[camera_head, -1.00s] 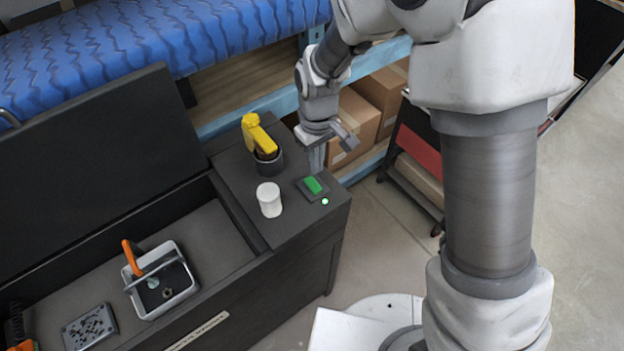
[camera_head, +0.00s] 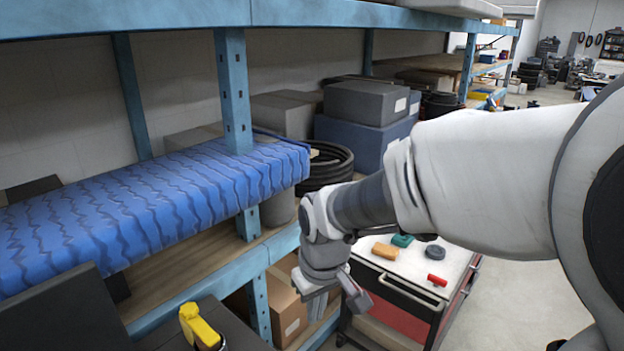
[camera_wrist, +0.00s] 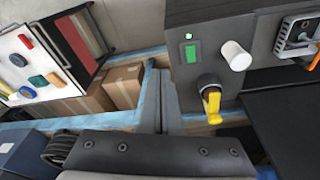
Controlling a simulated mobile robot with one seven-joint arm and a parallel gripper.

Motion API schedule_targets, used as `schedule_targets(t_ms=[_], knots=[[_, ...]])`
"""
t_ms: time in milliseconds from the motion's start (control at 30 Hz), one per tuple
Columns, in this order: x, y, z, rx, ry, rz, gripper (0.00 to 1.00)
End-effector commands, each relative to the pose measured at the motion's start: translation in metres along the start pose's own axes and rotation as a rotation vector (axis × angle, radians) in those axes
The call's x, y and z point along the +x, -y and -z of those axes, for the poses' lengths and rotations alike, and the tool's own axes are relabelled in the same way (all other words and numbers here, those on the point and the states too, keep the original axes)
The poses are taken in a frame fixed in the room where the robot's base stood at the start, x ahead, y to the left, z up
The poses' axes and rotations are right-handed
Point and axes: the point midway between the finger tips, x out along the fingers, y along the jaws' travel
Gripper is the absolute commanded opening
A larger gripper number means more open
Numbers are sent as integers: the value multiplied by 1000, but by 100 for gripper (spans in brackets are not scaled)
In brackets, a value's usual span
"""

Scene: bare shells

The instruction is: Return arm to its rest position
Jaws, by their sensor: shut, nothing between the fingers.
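My gripper (camera_head: 317,308) hangs in the middle of the head view, pointing down, in front of the blue shelf frame and the cardboard boxes. In the wrist view my gripper's two fingers (camera_wrist: 159,82) are together with nothing between them. My arm comes in from the right of the head view, its upper part large and close. The gripper is apart from the things around it, as far as the views show.
A cart (camera_head: 425,262) with small coloured items stands right. The wrist view shows a green button (camera_wrist: 191,53) and white cylinder (camera_wrist: 236,56).

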Motion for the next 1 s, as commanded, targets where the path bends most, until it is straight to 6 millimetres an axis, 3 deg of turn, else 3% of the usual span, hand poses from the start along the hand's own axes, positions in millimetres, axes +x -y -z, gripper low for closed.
schedule_targets(t_ms=[200,500,733,1000], knots=[[-54,-30,-42,162,-95,-41,0],[-102,-50,-111,375,-215,-104,0],[-117,-52,-151,491,-278,-143,0],[-120,-52,-162,526,-296,-154,0]])
